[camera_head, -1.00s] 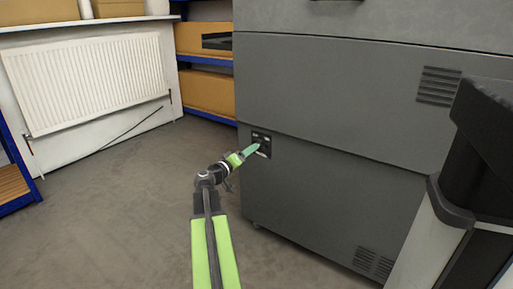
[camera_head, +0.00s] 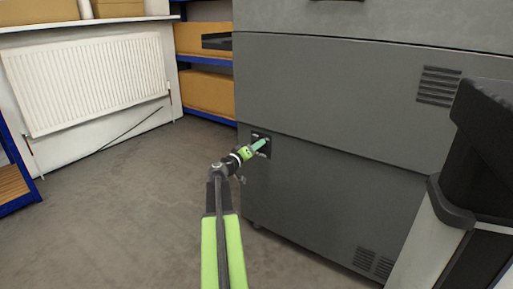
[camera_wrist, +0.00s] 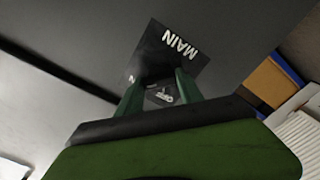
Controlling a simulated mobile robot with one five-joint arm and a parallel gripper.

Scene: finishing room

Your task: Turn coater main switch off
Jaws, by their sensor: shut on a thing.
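The coater (camera_head: 330,90) is a large dark grey cabinet filling the middle and right of the head view. Its main switch panel (camera_head: 256,136) is a small black plate on the left part of its front. In the wrist view the black plate (camera_wrist: 168,48) carries the white word MAIN. My gripper (camera_head: 261,145) reaches the plate, its green fingers against it. In the wrist view my gripper (camera_wrist: 160,90) has its fingers shut on the main switch's knob, which is mostly hidden between them. I cannot tell which setting the knob is at.
A dark upright piece with a pale lower body (camera_head: 450,200) stands close at the right. A white radiator (camera_head: 88,80) and blue shelves with cardboard boxes (camera_head: 207,92) are at the left and back. The floor (camera_head: 120,215) left of the coater is clear.

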